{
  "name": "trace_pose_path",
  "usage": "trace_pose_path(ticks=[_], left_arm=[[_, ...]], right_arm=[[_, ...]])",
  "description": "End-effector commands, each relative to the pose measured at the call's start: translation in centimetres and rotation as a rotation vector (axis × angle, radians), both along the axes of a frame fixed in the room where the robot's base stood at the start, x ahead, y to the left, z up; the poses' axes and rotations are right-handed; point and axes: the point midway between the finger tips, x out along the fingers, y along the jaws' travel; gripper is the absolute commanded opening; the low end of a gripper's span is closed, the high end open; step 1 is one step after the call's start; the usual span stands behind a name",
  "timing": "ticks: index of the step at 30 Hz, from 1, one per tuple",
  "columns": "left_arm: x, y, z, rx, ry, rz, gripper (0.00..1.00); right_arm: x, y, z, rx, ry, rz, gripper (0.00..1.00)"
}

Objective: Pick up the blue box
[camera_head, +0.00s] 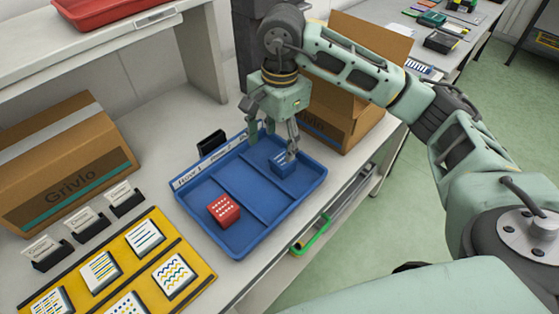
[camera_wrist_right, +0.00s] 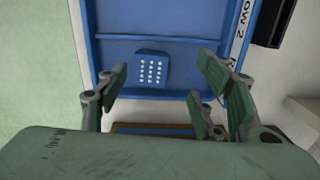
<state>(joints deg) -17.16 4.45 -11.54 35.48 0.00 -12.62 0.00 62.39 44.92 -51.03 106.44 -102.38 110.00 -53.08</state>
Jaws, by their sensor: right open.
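The blue box (camera_head: 283,166) is a small cube with white marks on it. It sits on the floor of the blue tray (camera_head: 244,252), in the compartment at the tray's right end. My right gripper (camera_head: 272,146) is above that end of the tray, pointing down over the box, open and empty. My left gripper is out of view.
A red box (camera_head: 223,210) sits in the tray's left compartment. An open cardboard box (camera_head: 335,128) stands close behind my right gripper. A closed carton (camera_head: 65,165) and a yellow board with cards (camera_head: 122,262) are at left. Green floor lies beyond the table edge.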

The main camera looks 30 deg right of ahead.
Motion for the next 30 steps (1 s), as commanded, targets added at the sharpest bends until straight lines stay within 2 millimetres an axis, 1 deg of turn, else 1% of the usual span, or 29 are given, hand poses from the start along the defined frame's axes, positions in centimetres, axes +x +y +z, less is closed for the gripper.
trace_pose_path(ticks=[1,4,13,17,18,21,24,30], left_arm=[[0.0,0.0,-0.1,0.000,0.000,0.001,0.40],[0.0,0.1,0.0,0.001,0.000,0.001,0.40],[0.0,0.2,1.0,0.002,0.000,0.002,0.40],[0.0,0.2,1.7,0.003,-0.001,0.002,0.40],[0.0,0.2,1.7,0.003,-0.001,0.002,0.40],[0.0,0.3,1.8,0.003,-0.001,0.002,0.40],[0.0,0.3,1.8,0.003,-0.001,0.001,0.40],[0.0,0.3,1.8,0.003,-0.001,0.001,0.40]], right_arm=[[0.1,-0.9,0.1,-0.030,0.000,-0.004,0.61],[0.1,-1.6,-0.3,-0.059,0.003,-0.007,0.61],[-0.4,-1.6,-3.5,-0.058,0.006,-0.006,0.61],[-1.0,-1.5,-5.3,-0.057,0.006,-0.006,0.61],[-0.9,-1.5,-6.0,-0.057,0.007,-0.007,0.61],[-0.9,-1.5,-7.0,-0.055,0.005,-0.006,0.61],[-0.8,-1.5,-7.5,-0.056,0.002,-0.006,0.61],[-0.8,-1.4,-7.5,-0.055,0.001,-0.006,0.60]])
